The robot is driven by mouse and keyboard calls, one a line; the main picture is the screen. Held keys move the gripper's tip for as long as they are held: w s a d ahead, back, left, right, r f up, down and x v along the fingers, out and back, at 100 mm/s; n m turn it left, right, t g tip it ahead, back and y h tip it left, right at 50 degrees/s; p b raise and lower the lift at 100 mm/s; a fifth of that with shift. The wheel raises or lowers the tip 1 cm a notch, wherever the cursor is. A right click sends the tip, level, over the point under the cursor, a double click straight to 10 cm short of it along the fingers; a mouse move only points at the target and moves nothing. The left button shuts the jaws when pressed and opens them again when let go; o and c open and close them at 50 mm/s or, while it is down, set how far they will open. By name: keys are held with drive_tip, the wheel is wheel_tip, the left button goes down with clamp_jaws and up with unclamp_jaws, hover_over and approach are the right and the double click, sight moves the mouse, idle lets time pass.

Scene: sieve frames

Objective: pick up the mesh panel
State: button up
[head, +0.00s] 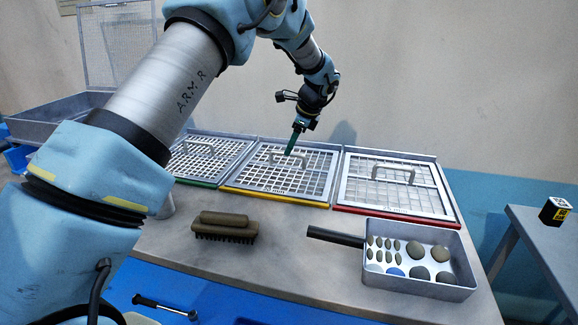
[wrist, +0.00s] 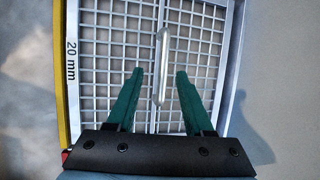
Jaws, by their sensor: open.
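Three framed mesh panels with bar handles lie flat in a row on the bench. The middle mesh panel (head: 265,178) has a yellow front edge and a wide square grid. It fills the wrist view (wrist: 112,50), where its frame reads "20 mm". Its pale handle (wrist: 162,40) shows between my two green fingers. My gripper (head: 291,148) is open and points down at this handle. In the wrist view my gripper (wrist: 159,74) has a finger on each side of the handle, with gaps showing. I cannot tell how far down the fingers reach.
A finer green-edged panel (head: 185,171) lies left, a coarser red-edged panel (head: 350,192) right. In front are a brush (head: 224,228) and a grey tray of stones (head: 440,292) with a dark handle. An open mesh-lidded box (head: 40,127) stands back left.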

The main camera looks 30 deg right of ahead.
sight(287, 161)
drive_tip(key=shift+p+x, duration=1.3)
drive_tip(key=shift+x, duration=1.4)
drive_tip(key=shift+w+d, duration=0.15)
drive_tip(key=shift+w, duration=0.05)
drive_tip(key=shift+c, duration=0.3)
clamp_jaws()
drive_tip(key=shift+r, duration=0.15)
